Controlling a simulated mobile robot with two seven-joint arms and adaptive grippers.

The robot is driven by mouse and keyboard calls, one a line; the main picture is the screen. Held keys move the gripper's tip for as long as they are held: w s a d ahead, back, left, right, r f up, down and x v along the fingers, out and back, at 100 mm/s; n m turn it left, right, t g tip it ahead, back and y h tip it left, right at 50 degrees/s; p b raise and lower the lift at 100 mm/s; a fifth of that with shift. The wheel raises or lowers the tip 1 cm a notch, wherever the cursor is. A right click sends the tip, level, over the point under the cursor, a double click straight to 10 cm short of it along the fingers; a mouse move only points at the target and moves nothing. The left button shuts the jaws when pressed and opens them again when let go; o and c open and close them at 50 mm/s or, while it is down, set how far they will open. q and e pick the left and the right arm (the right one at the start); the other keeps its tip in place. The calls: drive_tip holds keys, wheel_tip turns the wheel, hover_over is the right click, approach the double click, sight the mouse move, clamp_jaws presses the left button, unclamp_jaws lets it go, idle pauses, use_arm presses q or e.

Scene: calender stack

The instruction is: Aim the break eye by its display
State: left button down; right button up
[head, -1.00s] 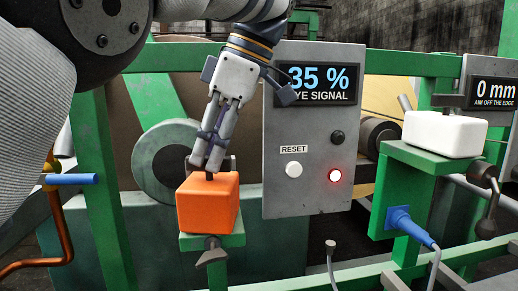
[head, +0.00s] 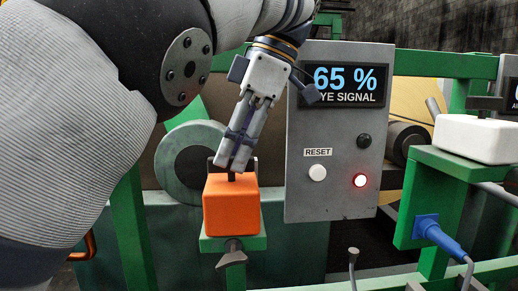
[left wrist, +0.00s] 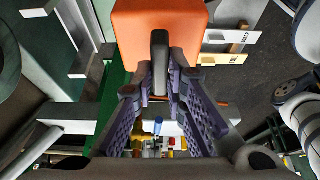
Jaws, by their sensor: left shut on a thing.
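The orange block-shaped eye (head: 232,208) sits on a green bracket (head: 240,242) with a dark knob under it. My left gripper (head: 232,168) comes down from above and is shut on the dark upright lever on top of the orange block. The left wrist view shows the orange block (left wrist: 160,28) at the top and the grey lever (left wrist: 159,50) between my fingers. The display (head: 345,84) on the grey panel reads 65 % eye signal. My right gripper is not in view.
A white box (head: 475,138) rests on a green bracket at right, beside a partly cut-off display. A blue plug (head: 428,228) sits below.

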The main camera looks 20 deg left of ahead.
use_arm(q)
drive_tip(key=c, duration=1.6)
unclamp_jaws()
